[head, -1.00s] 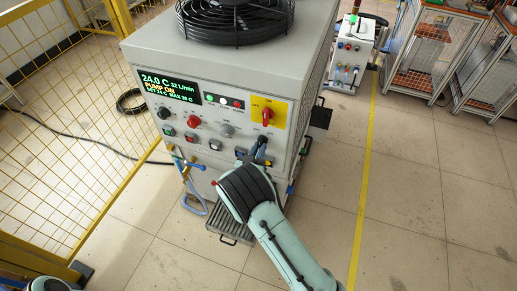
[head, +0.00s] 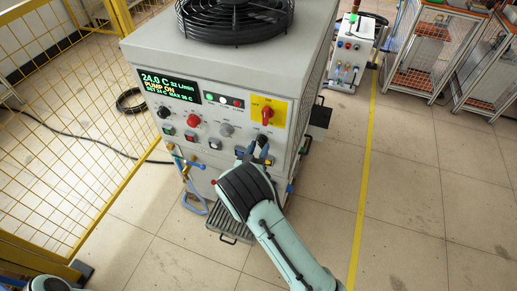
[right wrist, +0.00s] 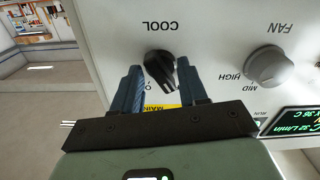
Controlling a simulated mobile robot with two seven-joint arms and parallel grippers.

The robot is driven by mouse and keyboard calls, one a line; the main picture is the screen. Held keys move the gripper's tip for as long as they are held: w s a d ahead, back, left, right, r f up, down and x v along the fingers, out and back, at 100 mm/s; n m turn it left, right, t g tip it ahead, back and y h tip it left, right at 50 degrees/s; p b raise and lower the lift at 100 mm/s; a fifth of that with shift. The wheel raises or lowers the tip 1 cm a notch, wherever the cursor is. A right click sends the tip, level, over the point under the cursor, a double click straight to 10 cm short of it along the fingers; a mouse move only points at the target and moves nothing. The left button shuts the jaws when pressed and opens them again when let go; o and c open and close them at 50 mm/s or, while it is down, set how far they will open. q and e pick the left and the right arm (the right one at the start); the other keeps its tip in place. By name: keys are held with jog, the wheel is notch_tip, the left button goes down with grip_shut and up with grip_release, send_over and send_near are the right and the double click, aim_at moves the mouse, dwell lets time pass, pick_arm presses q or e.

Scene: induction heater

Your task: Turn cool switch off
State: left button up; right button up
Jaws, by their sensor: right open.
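The cool switch is a black knob (right wrist: 160,67) under the word COOL, which appears upside down in the right wrist view. Its ridge points towards the lower right of that view, beside a small O mark. My right gripper (right wrist: 158,82) is open, with its two blue-grey fingers on either side of the knob; I cannot tell whether they touch it. In the head view, my right gripper (head: 252,152) is at the lower right of the heater's front panel and partly covers the knob area.
The heater cabinet (head: 235,62) carries a lit display (head: 168,86) reading PUMP ON. A red main switch (head: 267,113) on a yellow plate and a grey fan knob (right wrist: 269,66) are close by.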

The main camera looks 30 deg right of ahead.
pick_arm(q)
jog(key=shift+s+f+b, duration=0.3)
jog(key=shift+f+b, duration=0.2)
jog(key=shift+f, duration=0.05)
jog(key=shift+s+f+b, duration=0.25)
jog(key=shift+f+b, duration=0.25)
jog(key=shift+f, duration=0.05)
pick_arm(e)
jog(key=v, duration=1.3)
jog(key=shift+a, duration=0.2)
jog(key=shift+s, duration=0.1)
pick_arm(q)
jog(key=f+b, duration=0.1)
jog(key=s+f+b, duration=0.1)
jog(key=f+b, duration=0.2)
jog(key=shift+s+f, duration=0.3)
jog(key=shift+f, duration=0.05)
pick_arm(e)
jog(key=w+d+n, duration=0.1)
jog(key=w+d, duration=0.2)
jog(key=w+d+n, duration=0.1)
jog(key=w+d, duration=0.2)
jog(key=d, duration=0.1)
jog(key=w+d+n, duration=0.2)
jog(key=w+d, duration=0.1)
jog(key=shift+d+r, duration=0.2)
jog(key=shift+d, duration=0.05)
